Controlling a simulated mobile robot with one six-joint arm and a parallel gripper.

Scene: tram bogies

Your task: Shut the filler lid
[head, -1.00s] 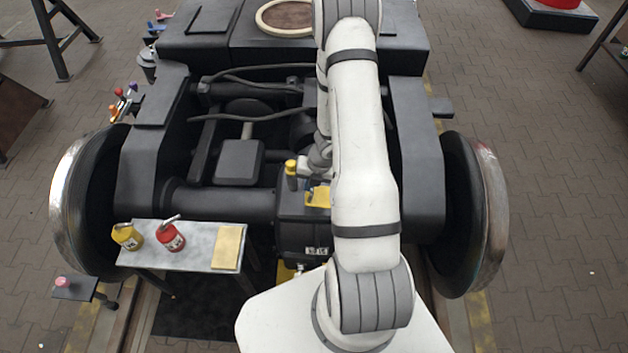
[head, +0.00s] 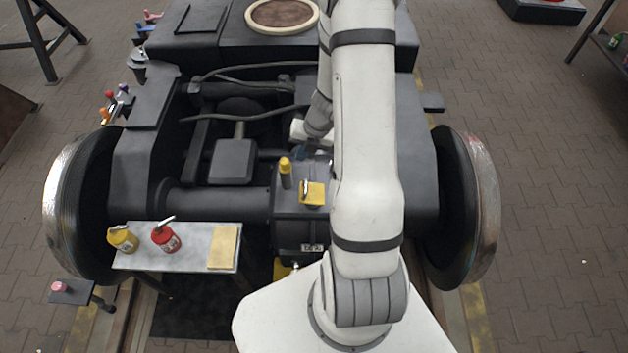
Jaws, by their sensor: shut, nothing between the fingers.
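A dark gear housing (head: 290,232) stands at the middle of the bogie in the head view. On its top is a small yellow square plate (head: 316,195), which looks like the filler lid and appears to lie flat. A small pale upright piece shows at its left side. I cannot tell whether the lid is fully seated. A yellow-capped dark post (head: 285,172) stands upright to its left. My gripper (head: 301,153) is shut and empty, behind the plate and apart from it in the picture. My forearm hides part of the gripper and the housing's right side.
A grey side table (head: 190,258) at the front left holds a yellow can (head: 123,239), a red can (head: 166,237) and a yellow card (head: 223,247). Black hoses (head: 245,112) cross the frame behind. Large wheels (head: 75,205) stand at both sides.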

